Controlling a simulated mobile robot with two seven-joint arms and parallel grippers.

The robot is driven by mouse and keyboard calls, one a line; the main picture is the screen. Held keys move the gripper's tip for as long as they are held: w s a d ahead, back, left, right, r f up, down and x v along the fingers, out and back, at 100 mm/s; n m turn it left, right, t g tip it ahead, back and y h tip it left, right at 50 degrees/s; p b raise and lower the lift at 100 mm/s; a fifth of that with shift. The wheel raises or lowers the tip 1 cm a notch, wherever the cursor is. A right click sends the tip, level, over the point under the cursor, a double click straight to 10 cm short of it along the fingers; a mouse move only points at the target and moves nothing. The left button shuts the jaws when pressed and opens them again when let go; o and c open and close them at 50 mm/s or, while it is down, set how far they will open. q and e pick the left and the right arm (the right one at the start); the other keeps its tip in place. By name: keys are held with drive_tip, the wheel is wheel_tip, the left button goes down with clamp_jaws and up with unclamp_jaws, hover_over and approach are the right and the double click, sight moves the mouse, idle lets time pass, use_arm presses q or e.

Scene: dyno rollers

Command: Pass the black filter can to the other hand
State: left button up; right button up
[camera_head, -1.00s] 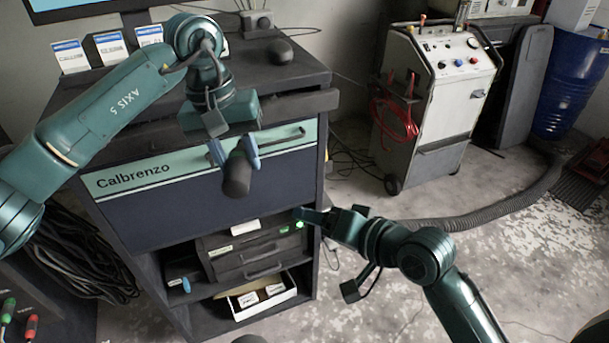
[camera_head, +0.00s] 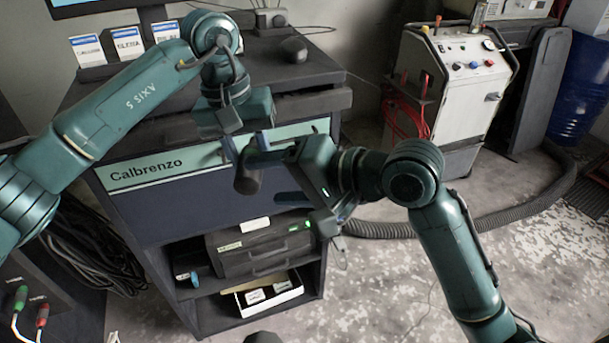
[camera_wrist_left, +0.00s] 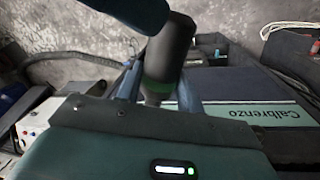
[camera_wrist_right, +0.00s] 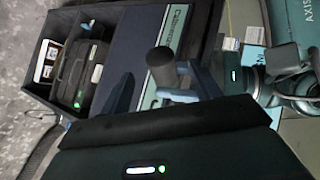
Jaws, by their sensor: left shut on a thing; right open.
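The black filter can (camera_head: 247,181) hangs below my left gripper (camera_head: 240,153) in front of the cabinet, with its dark end down. My left gripper is shut on its upper part; the left wrist view shows the can (camera_wrist_left: 169,52) between the two fingers, with a green band near them. My right gripper (camera_head: 272,170) is open and comes in from the right, close to the can. In the right wrist view the can (camera_wrist_right: 161,65) appears between the open right fingers (camera_wrist_right: 163,90), beyond or at their tips; I cannot tell whether they touch it.
The Calbrenzo cabinet (camera_head: 200,205) stands right behind both grippers. Its open shelves hold a dark case (camera_head: 262,250) and a white box (camera_head: 268,296). A white machine (camera_head: 470,85) on wheels stands at the back right. The floor at the right is mostly free, with a hose (camera_head: 480,225) across it.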

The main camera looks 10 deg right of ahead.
sight(258, 182)
drive_tip(key=shift+x, duration=2.6)
drive_tip(key=shift+c, duration=0.3)
drive_tip(key=c, duration=0.9)
use_arm(q)
drive_tip(key=o, duration=1.1)
use_arm(e)
drive_tip(key=shift+c, duration=0.6)
use_arm(q)
drive_tip(key=shift+r, duration=0.15)
